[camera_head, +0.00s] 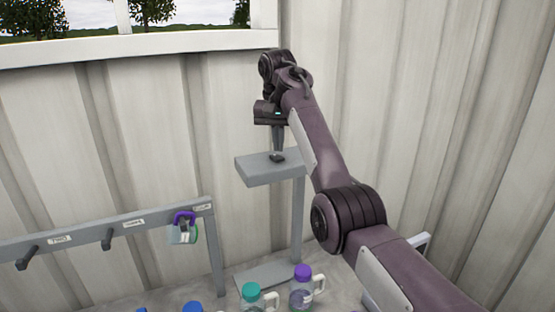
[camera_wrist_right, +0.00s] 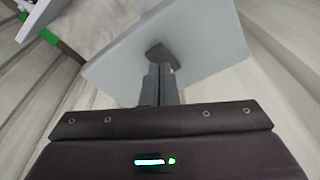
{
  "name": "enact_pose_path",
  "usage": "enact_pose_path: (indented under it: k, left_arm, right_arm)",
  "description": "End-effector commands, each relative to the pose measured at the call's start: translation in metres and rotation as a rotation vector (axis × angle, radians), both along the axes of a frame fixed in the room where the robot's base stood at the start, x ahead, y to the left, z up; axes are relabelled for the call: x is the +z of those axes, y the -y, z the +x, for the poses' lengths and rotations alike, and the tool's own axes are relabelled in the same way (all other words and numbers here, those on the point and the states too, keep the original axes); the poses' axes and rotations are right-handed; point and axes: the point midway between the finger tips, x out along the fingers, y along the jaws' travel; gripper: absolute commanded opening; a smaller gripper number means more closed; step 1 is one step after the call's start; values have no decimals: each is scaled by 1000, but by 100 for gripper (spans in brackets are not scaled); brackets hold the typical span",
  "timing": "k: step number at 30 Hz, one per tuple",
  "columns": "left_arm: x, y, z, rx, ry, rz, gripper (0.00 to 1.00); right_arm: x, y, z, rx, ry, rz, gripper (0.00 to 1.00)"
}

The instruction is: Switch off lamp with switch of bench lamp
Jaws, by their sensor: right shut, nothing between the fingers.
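The bench lamp (camera_head: 265,172) is a grey post with a flat grey head near the wall corner. A small dark switch (camera_head: 277,157) sits on top of the head; it also shows in the right wrist view (camera_wrist_right: 160,54). My right gripper (camera_head: 277,151) points down with its fingers together and empty. Its tips are at the switch, touching it or very close; I cannot tell which. In the right wrist view the fingers (camera_wrist_right: 160,72) hide part of the switch. Whether the lamp is lit cannot be told. My left gripper is not in view.
A grey rail (camera_head: 120,226) with dark pegs and labels stands at left, and a purple-handled jug (camera_head: 184,231) hangs on it. Jugs with a teal cap (camera_head: 250,291) and a purple cap (camera_head: 302,272) stand below. Corrugated walls close in behind and at right.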

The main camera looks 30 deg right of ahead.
Motion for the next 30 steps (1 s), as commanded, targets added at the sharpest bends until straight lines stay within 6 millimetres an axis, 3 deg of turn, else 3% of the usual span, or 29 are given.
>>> enact_pose_path:
  k: [30]
  left_arm:
    - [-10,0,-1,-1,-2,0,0]
  right_arm:
    - [-16,0,0,0,0,0,0]
